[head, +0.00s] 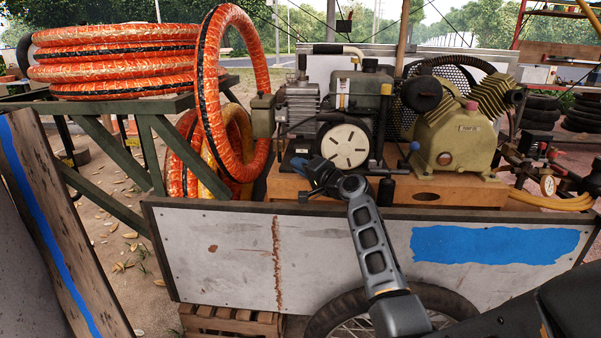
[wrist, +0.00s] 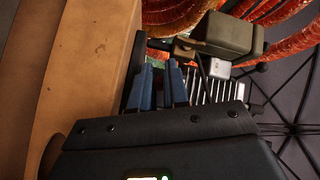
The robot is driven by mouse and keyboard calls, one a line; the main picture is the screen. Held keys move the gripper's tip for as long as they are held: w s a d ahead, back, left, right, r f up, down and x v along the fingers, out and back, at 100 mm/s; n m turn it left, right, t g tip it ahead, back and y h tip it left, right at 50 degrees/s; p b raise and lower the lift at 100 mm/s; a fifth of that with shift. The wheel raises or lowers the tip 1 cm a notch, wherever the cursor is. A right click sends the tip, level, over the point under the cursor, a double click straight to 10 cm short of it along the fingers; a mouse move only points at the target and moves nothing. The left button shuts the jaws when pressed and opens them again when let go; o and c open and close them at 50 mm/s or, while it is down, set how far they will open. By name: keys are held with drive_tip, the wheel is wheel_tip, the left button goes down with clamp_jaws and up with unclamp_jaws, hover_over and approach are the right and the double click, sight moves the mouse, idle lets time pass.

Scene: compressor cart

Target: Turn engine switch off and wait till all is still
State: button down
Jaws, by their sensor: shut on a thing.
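The engine (head: 348,110) stands on the wooden deck of the cart, with a round white starter cover (head: 348,147) on its front. My gripper (head: 308,168) is at the lower left of the engine, close to the deck. In the wrist view its two blue fingers (wrist: 161,80) are a small gap apart, with something dark between them. My gripper is shut on this small thing, which seems to be the engine switch. The switch itself is mostly hidden by the fingers, and I cannot tell its position.
A yellow-green compressor (head: 455,138) sits to the right. A green box (head: 263,115) is left of the engine and also shows in the wrist view (wrist: 228,35). Orange hoses (head: 125,60) lie on a green stand. The cart's side panel (head: 230,250) rises in front.

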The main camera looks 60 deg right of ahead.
drive_tip(key=shift+s, duration=0.1)
drive_tip(key=c, duration=1.2)
unclamp_jaws()
drive_tip(key=v, duration=0.7)
drive_tip(key=shift+s+p, duration=0.3)
drive_tip(key=shift+s, duration=0.05)
drive_tip(key=shift+a, duration=0.1)
